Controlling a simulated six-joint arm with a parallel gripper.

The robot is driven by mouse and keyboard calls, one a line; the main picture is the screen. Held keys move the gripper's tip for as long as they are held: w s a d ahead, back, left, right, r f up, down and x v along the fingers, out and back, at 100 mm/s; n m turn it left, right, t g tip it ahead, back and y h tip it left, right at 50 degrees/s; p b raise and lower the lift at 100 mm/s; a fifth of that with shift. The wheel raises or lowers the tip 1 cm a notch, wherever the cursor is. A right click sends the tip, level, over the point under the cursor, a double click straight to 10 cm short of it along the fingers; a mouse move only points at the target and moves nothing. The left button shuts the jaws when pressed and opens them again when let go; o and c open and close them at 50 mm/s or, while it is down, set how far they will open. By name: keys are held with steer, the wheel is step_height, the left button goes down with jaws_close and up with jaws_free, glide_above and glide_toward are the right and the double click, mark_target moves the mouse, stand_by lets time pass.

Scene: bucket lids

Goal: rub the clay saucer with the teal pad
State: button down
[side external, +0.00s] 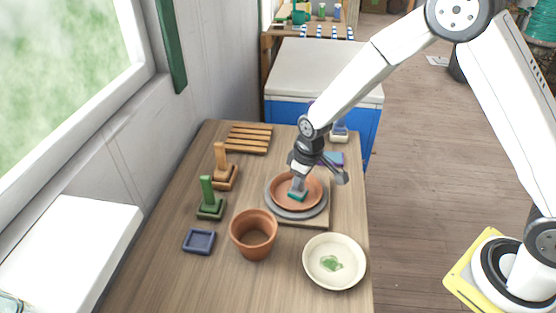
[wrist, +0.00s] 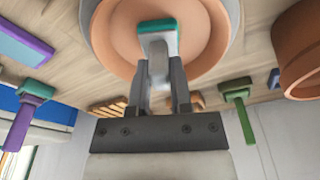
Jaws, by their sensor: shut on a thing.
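The clay saucer (side external: 312,196) is a shallow orange-brown dish on a round grey stand (side external: 289,213) set on a wooden board. In the wrist view the clay saucer (wrist: 115,45) fills the upper middle. The teal pad (side external: 297,196) is the underside of a grey-handled tool and lies at the saucer's inner floor; in the wrist view the teal pad (wrist: 158,26) shows over the saucer. My gripper (side external: 299,181) is shut on the tool's grey handle, above the saucer. In the wrist view my gripper (wrist: 160,88) has a finger on each side of the handle. Whether the pad touches the clay is hard to tell.
A terracotta pot (side external: 254,240) and a cream bowl (side external: 334,275) with green bits stand in front. A green-handled tool (side external: 208,200), a wooden-handled tool (side external: 222,170) and a blue tray (side external: 199,242) are at left. A slatted rack (side external: 248,138) and a purple-and-blue block (side external: 333,159) lie behind.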

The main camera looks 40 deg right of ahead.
steer(key=shift+w+a, duration=0.3)
steer(key=shift+w, duration=0.35)
steer(key=shift+s+d, duration=0.35)
steer(key=shift+s, duration=0.45)
steer(key=shift+w, duration=0.1)
steer(key=shift+w+a, duration=0.35)
steer(key=shift+w, duration=0.35)
steer(key=shift+r, duration=1)
